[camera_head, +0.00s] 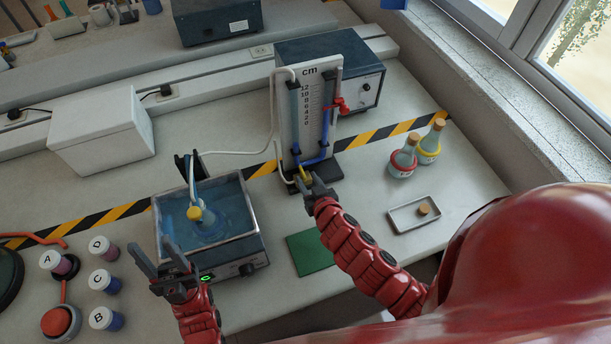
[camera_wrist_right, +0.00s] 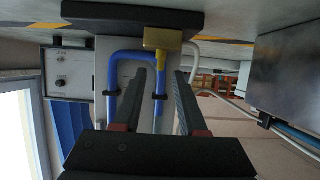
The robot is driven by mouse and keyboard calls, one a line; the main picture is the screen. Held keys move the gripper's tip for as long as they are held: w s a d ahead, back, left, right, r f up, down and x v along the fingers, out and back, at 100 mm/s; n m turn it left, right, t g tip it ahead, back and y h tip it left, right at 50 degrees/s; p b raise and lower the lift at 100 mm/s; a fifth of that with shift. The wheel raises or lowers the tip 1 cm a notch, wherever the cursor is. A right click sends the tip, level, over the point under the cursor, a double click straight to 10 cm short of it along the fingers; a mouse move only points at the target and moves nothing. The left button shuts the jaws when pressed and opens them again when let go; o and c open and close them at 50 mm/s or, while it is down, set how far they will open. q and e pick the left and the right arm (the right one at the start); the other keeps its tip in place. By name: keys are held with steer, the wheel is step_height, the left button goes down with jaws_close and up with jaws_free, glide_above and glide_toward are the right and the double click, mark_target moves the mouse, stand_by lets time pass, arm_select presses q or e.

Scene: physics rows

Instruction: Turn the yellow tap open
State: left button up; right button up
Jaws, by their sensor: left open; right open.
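The yellow tap (camera_head: 305,174) sits low on the front of the manometer board (camera_head: 313,112), which carries a "cm" scale. In the right wrist view the tap is a brass-yellow block (camera_wrist_right: 163,39) beside a blue tube (camera_wrist_right: 127,58). My right gripper (camera_head: 311,186) is open, with its fingers close to the tap; in the wrist view the fingers (camera_wrist_right: 168,95) point towards it. I cannot tell if they touch it. A red tap (camera_head: 341,105) is on the board's right side. My left gripper (camera_head: 158,262) is open and empty, at the water bath's left front corner.
The water bath (camera_head: 254,249) holds a flask (camera_head: 201,216) and stands left of my right arm. Labelled jars (camera_head: 104,281) stand at left.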

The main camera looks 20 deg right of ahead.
mark_target(303, 174)
steer(key=shift+x, duration=1.15)
steer(key=shift+c, duration=0.2)
jaws_close()
